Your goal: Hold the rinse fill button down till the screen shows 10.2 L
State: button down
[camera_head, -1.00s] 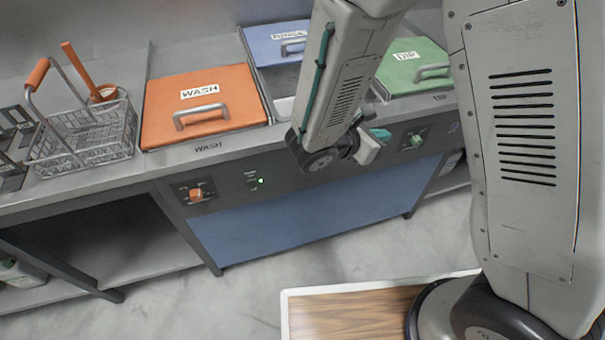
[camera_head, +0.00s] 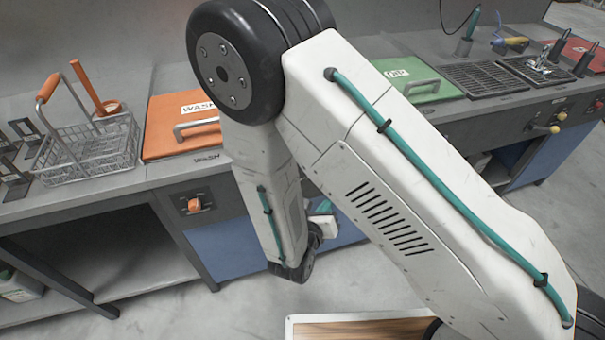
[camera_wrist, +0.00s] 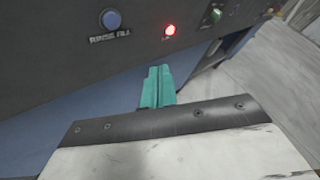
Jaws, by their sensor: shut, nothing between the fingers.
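The blue round rinse fill button (camera_wrist: 111,19) is at the top of the wrist view, on a dark panel with "RINSE FILL" printed under it. A lit red lamp (camera_wrist: 170,30) is to its right. The teal fingers of my gripper (camera_wrist: 158,84) are shut and empty, below and right of the button in that view and apart from it. In the head view my gripper (camera_head: 323,208) is partly hidden by my arm, in front of the counter's front. No screen shows in either view, and my arm hides the button in the head view.
A green knob (camera_wrist: 216,14) is right of the lamp. The counter bears a wire basket (camera_head: 90,150), an orange wash lid (camera_head: 165,142) and a green lid (camera_head: 420,85). An orange knob (camera_head: 194,205) is on the front panel. A wood-topped surface (camera_head: 350,328) is below my arm.

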jog(key=w+a, duration=0.2)
jog(key=w, duration=0.6)
jog(key=shift+w+a, duration=0.2)
dwell(2.0)
jog(key=shift+w+a, duration=0.15)
jog(key=shift+w, duration=0.45)
jog(key=shift+w+a, duration=0.1)
jog(key=shift+w, duration=0.25)
dwell(4.0)
